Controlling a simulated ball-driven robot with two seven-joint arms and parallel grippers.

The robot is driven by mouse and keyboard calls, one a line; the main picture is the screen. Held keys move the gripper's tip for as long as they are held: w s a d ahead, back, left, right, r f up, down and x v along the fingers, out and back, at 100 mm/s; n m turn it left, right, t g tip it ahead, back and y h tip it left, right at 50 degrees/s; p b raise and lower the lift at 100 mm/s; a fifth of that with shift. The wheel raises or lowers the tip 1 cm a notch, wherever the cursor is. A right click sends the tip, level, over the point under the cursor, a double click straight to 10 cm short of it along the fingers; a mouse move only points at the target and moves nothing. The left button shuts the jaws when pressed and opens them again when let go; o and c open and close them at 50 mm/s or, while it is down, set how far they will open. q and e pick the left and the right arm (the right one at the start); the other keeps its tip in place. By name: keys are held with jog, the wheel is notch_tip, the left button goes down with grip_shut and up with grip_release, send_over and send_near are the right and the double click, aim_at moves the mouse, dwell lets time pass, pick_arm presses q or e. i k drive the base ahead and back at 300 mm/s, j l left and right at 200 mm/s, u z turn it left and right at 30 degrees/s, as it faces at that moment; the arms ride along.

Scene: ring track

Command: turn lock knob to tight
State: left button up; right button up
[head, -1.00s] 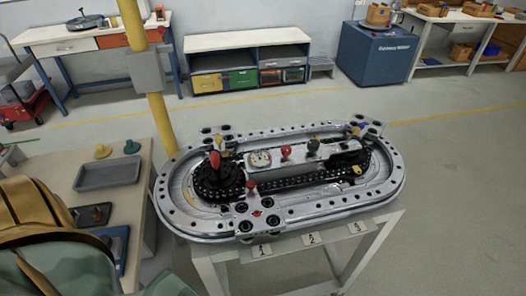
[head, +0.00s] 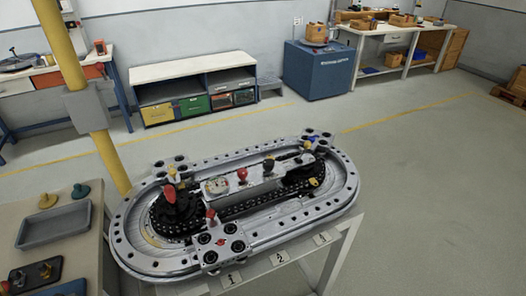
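The silver oval ring track (head: 347,180) stands on a light stand in the middle of the head view. Knobs on it include a red one on the black left hub (head: 170,194), a red one (head: 242,176) and a black one (head: 268,163) on the centre bar, and a small red one (head: 210,214) near the front plate. A small yellow piece (head: 314,182) sits by the right hub. I cannot tell which is the lock knob, or how tight it is. Neither of my grippers is in view.
A side table (head: 92,238) with a grey tray (head: 52,226) stands close on the left. A yellow post (head: 75,65) rises behind the track's left end. A shelf bench (head: 190,75) and blue cabinet (head: 318,70) stand at the back. The floor (head: 440,200) on the right is clear.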

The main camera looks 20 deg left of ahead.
aim_at(242, 173)
jog(key=i+l+u, duration=0.15)
jog(key=u, duration=0.3)
jog(key=l+u, duration=0.4)
jog(key=i+j, duration=0.05)
